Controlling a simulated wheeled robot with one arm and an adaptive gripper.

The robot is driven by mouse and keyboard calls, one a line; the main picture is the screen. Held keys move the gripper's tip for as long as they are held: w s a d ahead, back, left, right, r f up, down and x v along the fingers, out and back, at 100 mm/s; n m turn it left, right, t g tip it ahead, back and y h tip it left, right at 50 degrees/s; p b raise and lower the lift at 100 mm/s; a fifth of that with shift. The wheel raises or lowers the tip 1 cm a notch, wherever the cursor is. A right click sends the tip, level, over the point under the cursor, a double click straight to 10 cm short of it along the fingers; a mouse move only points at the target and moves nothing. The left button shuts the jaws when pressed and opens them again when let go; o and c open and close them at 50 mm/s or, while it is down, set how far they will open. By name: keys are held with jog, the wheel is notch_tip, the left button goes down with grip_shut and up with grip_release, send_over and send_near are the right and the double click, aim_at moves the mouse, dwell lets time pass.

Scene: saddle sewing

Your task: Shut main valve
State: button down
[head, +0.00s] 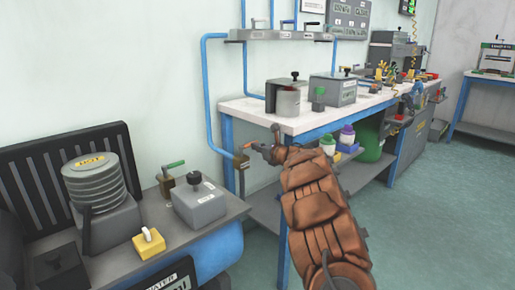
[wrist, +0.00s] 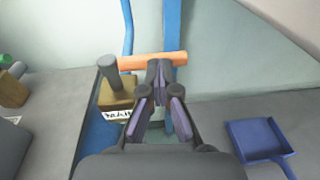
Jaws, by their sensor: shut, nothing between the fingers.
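The valve in front of my gripper is a brass block (wrist: 117,92) with a grey stem and an orange lever (wrist: 135,62). A white label (wrist: 117,115), partly covered and hard to read, is on its front. In the head view the brass body (head: 241,161) sits on the blue pipe left of the workbench. My gripper (wrist: 159,66) is shut and empty, its fingertips at the middle of the orange lever; I cannot tell if they touch. In the head view my arm hides most of the gripper (head: 270,152).
A green-handled valve (head: 168,180) and grey box (head: 198,203) stand on the left machine's top. The white workbench (head: 240,108) is close behind my gripper. A blue dustpan-like tray (wrist: 258,140) lies at right in the wrist view. Open floor (head: 430,210) is at right.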

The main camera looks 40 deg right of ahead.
jog(key=s+r, duration=0.1)
jog(key=s, duration=1)
jog(key=shift+s+a+r, duration=0.2)
jog(key=shift+s+a, duration=0.2)
jog(key=shift+a, duration=0.1)
